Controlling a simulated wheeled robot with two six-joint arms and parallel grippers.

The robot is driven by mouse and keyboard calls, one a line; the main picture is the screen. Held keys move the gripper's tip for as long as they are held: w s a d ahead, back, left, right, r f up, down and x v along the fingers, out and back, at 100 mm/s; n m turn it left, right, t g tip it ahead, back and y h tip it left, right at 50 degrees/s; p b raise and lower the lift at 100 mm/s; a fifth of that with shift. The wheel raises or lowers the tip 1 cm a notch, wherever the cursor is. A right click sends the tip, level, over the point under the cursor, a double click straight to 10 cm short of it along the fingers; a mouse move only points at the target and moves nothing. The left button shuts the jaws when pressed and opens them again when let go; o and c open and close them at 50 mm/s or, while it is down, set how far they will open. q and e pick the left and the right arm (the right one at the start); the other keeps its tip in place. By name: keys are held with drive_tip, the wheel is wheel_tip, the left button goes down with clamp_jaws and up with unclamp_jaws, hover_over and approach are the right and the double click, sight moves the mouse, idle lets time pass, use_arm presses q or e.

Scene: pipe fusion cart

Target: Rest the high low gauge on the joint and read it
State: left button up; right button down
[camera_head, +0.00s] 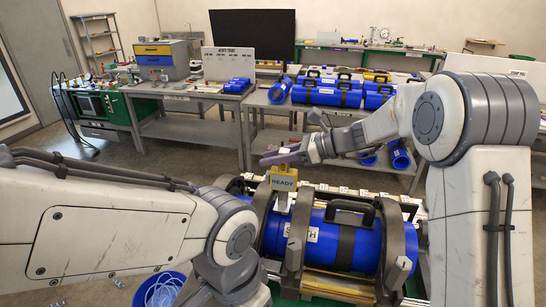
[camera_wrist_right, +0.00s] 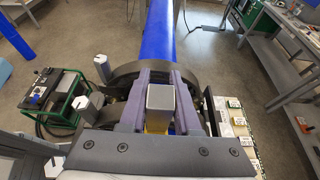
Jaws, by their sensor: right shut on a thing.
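The high low gauge (camera_head: 283,183) is a yellow block with a display that reads READY. My right gripper (camera_head: 275,157) is shut on its top and holds it upright over the blue pipe (camera_head: 340,240) in the clamp frame. In the right wrist view, the grey square top of the gauge (camera_wrist_right: 160,97) sits between the purple fingers of the right gripper (camera_wrist_right: 159,78), with some yellow below it. A pale foot under the gauge reaches down near the pipe's left clamps; I cannot tell whether it touches the joint. My left arm comes in at lower left, its gripper out of frame.
Dark clamp rings (camera_head: 392,235) surround the pipe, which has a black handle (camera_head: 350,208). A blue bucket (camera_head: 160,288) stands on the floor at lower left. Benches (camera_head: 200,97) with tools and blue pipes (camera_head: 328,95) stand behind. Floor between is clear.

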drive_tip(key=shift+f+b, duration=0.45)
drive_tip(key=shift+f, duration=0.15)
idle(0.9)
drive_tip(key=shift+s+f, duration=0.1)
drive_tip(key=shift+f, duration=0.3)
idle(2.3)
drive_tip(key=shift+r+p, duration=0.65)
drive_tip(key=shift+r, duration=0.15)
drive_tip(key=shift+r+p, duration=2.35)
drive_tip(key=shift+r, duration=0.75)
drive_tip(key=shift+f, duration=0.1)
